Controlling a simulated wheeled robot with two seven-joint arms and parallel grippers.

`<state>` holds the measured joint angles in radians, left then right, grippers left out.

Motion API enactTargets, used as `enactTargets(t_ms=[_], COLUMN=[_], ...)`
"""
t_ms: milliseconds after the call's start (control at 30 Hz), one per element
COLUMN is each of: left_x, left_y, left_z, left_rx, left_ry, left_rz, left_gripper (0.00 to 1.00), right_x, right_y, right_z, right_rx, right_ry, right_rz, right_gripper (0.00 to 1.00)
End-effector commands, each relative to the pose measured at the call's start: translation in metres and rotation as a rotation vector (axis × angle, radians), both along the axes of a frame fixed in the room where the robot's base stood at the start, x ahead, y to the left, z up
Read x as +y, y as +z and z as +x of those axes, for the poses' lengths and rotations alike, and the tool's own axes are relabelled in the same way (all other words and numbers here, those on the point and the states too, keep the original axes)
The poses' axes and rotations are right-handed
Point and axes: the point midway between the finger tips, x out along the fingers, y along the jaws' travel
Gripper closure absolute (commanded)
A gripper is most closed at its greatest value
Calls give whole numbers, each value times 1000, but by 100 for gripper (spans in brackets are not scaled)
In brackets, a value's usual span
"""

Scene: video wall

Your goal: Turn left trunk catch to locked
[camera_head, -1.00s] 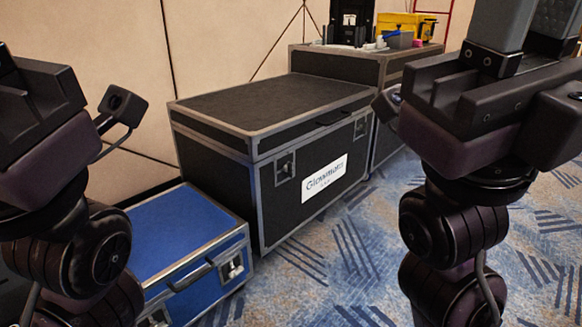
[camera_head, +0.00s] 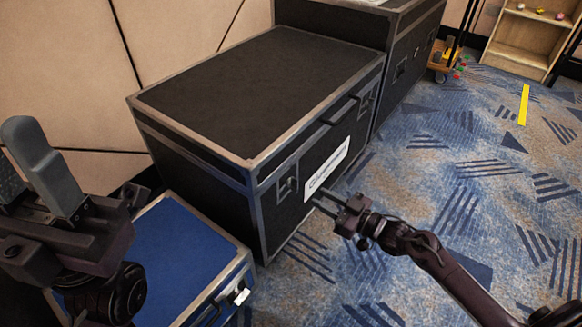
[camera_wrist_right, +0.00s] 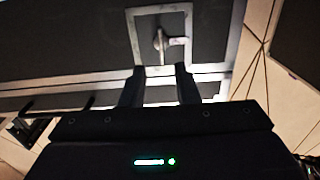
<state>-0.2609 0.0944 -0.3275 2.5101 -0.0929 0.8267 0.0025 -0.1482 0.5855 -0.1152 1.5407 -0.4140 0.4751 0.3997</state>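The large black trunk (camera_head: 250,95) has metal edges and a white label. Its left catch (camera_head: 288,188) is on the front face, left of the label. In the right wrist view the left catch (camera_wrist_right: 160,42) shows as a metal plate with a small lever, roughly upright in the picture. My right gripper (camera_head: 322,200) is in front of the trunk, low and to the right of the catch. Its fingers (camera_wrist_right: 158,85) are apart, empty, and appear short of the catch. My left gripper (camera_head: 22,155) points up at the left edge, away from the trunk, fingers apart.
A blue case (camera_head: 185,265) stands on the floor left of the trunk. A second black case (camera_head: 405,50) stands behind it. A trunk handle (camera_head: 340,110) and right catch (camera_head: 365,100) are further along the front.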

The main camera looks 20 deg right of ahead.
Motion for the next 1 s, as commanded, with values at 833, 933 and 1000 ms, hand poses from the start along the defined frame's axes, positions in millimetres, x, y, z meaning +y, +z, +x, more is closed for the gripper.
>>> enactTargets(t_ms=[833, 933, 1000], left_x=[-1, -1, -1], left_y=[-11, -11, -11], left_z=[-3, -3, -3], left_rx=[-49, -48, -48], left_ry=[3, 3, 3], left_rz=[1, 1, 1], left_gripper=[64, 64, 64], right_x=[47, 47, 47], right_y=[0, 0, 1], right_z=[59, 59, 59], right_rx=[-4, -4, -4], right_ry=[1, 1, 1], right_rz=[1, 1, 1], right_gripper=[72, 85, 94])
